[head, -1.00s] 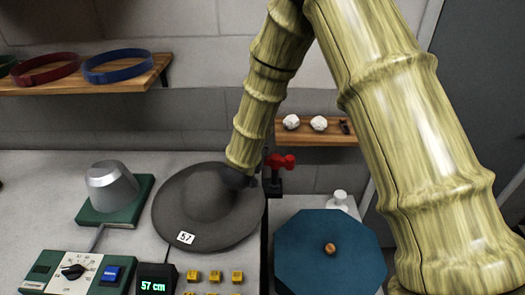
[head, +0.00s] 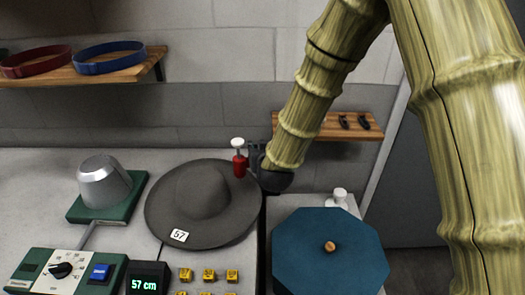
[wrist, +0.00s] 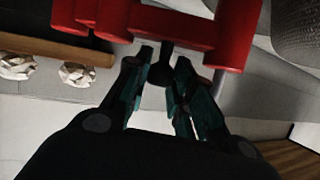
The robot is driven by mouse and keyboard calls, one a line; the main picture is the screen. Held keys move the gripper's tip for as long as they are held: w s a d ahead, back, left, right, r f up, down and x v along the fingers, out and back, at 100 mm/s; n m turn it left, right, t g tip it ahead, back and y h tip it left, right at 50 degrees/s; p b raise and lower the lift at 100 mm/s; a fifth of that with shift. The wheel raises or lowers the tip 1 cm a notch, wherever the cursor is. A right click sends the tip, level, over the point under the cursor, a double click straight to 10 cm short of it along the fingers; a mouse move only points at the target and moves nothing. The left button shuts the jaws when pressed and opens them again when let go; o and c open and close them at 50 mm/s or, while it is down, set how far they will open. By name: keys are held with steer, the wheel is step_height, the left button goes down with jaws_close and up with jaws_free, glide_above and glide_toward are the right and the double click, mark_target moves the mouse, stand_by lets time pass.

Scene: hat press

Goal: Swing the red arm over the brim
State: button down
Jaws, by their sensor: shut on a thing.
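The grey felt hat (head: 205,195) with a "57" tag lies brim-down on the counter in the head view. The red arm (head: 240,166), with a white knob on top, stands at the back right of the hat, over the brim's edge in the picture. Whether it touches the brim is unclear. My gripper (head: 256,163) is right of the red part, at the brim's right edge. In the wrist view the red arm (wrist: 150,22) crosses the top, and my fingers (wrist: 160,80) are shut on its dark part below the red. The hat's grey shows at the top right.
A blue octagonal top (head: 305,250) with a wooden knob stands at front right, a white bottle (head: 340,196) behind it. A silver block (head: 104,182) on a green base stands left. A control box (head: 60,272) and yellow keys (head: 208,274) are in front. A wooden shelf (head: 310,128) is behind.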

stand_by(0.3)
steer(key=c, duration=1.2)
jaws_free()
steer(key=shift+c, duration=0.2)
steer(key=v, duration=1.2)
